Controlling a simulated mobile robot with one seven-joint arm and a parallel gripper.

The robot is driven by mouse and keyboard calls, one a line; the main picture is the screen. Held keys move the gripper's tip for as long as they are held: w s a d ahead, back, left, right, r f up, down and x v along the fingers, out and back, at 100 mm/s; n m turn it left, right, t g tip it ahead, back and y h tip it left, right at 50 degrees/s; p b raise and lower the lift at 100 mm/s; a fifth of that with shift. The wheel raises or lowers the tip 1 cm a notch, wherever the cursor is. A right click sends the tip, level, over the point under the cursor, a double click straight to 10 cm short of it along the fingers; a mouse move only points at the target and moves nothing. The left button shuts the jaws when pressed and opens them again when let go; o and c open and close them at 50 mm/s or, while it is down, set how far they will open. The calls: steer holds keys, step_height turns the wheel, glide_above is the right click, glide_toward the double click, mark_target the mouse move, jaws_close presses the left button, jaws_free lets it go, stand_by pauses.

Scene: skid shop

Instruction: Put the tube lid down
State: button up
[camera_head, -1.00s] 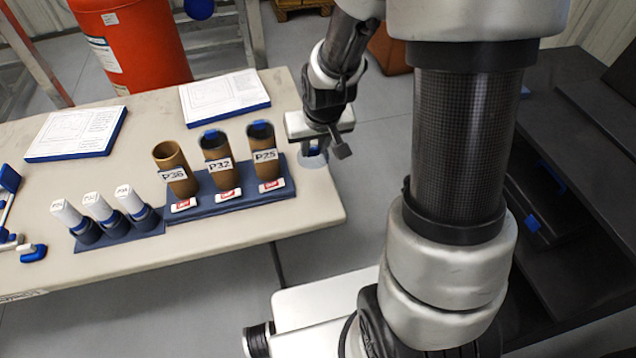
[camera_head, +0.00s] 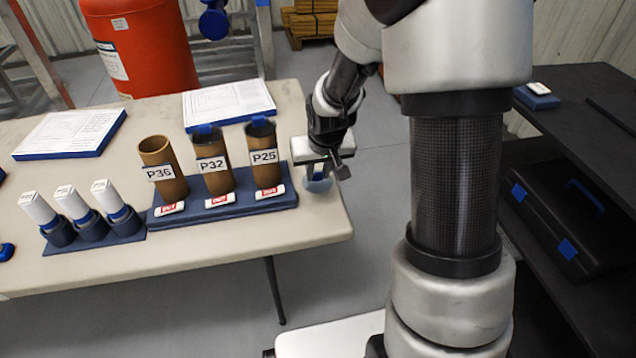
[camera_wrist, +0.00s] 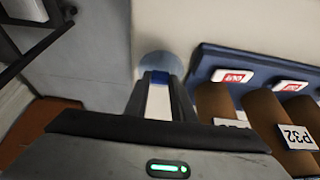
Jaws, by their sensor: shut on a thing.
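My gripper (camera_head: 317,176) is at the right end of the pale table (camera_head: 250,245), pointing down. It is shut on the tube lid, which shows as a blue and white piece between the fingers in the wrist view (camera_wrist: 159,92). A pale blue-grey round patch (camera_wrist: 160,63) lies at the fingertips, close to the table edge; it also shows in the head view (camera_head: 319,186). I cannot tell whether the lid touches it.
Two blue-edged document boards (camera_head: 70,135) (camera_head: 228,103) lie at the back. A black case (camera_head: 565,215) sits on dark shelving at right. The table's front strip is clear.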

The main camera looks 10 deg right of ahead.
mark_target(318, 182)
steer(key=shift+f+b, duration=0.35)
steer(key=shift+f, duration=1.2)
steer(key=shift+f, duration=0.15)
steer(key=shift+f, duration=0.15)
steer(key=o, duration=1)
steer(key=shift+r, duration=0.2)
